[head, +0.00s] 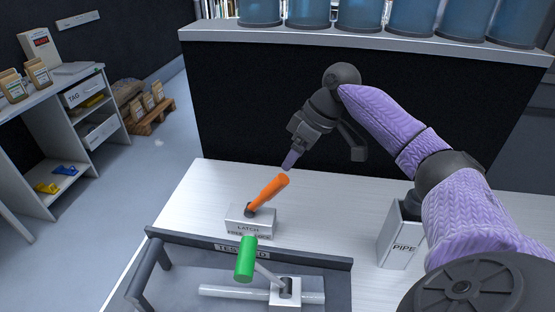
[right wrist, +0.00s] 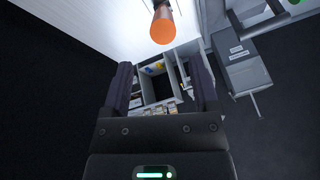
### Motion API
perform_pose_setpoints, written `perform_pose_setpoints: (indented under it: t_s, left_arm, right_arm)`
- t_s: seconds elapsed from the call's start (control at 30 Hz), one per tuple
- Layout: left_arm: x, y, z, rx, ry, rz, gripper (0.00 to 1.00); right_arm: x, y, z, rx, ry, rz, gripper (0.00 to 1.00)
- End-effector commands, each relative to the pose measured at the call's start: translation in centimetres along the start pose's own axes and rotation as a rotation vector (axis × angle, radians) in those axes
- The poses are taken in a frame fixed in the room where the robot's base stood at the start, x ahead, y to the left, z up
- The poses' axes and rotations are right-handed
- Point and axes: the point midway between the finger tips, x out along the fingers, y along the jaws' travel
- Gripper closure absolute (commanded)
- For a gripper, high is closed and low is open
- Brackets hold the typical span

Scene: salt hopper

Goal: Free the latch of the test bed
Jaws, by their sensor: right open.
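The latch is a white box (head: 250,220) marked "LATCH", with more lettering partly hidden, and an orange lever (head: 268,193) leaning up to the right. It stands at the back edge of the grey test bed (head: 330,262). On the bed, a green handle (head: 245,259) on a thin rod tilts up from a white block (head: 285,291). My right gripper (head: 290,160) is open and empty, just above the orange lever's tip. In the right wrist view, the orange lever (right wrist: 162,26) shows beyond my open fingers (right wrist: 161,78), not between them. My left gripper is out of view.
A grey box marked "PIPE" (head: 398,240) stands on the white table (head: 205,190) at the right, below my right arm. A dark counter (head: 230,90) with blue containers stands behind. A shelf unit (head: 70,150) is at the left. The table's left part is clear.

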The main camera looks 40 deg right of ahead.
Motion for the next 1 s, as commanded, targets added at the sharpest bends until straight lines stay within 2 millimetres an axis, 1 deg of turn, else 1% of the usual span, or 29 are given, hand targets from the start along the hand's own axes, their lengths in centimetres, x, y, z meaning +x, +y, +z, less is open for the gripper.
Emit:
perform_pose_setpoints:
  t_s: [0.07, 0.13, 0.3, 0.43, 0.5, 0.6, 0.8, 0.83, 0.87, 0.9, 0.97, 1.0]
  left_arm:
    - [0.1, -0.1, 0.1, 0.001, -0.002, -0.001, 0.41]
    - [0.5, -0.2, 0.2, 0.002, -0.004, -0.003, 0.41]
    - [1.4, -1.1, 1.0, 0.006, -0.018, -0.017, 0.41]
    - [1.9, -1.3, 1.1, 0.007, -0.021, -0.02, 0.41]
    - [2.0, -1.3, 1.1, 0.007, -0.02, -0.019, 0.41]
    - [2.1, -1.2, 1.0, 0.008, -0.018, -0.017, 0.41]
    - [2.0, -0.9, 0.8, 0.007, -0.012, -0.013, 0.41]
    - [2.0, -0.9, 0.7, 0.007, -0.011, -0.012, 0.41]
    - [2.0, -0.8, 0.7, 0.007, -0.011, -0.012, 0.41]
    - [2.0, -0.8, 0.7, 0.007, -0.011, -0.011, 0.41]
    - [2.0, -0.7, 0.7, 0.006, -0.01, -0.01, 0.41]
    - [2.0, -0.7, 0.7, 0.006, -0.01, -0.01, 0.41]
  right_arm:
    - [0.4, -0.1, 0.0, -0.003, -0.001, -0.003, 0.23]
    - [1.7, -0.1, 0.1, -0.003, -0.003, -0.005, 0.23]
    - [6.1, -0.1, 0.1, -0.002, -0.003, -0.004, 0.23]
    - [8.6, -0.1, 0.1, -0.001, -0.003, -0.003, 0.23]
    - [9.3, 0.0, 0.1, 0.0, -0.001, -0.002, 0.23]
    - [9.8, -0.1, 0.1, -0.001, -0.002, -0.002, 0.23]
    - [9.8, -0.1, 0.0, -0.002, -0.002, -0.001, 0.23]
    - [9.8, -0.1, 0.0, -0.002, -0.002, -0.001, 0.25]
    - [9.8, -0.1, 0.0, -0.002, -0.002, -0.001, 0.31]
    - [9.8, -0.1, 0.0, -0.002, -0.002, -0.001, 0.4]
    - [9.8, -0.1, 0.0, -0.002, -0.002, -0.001, 0.52]
    - [9.8, -0.1, 0.0, -0.001, -0.002, -0.001, 0.61]
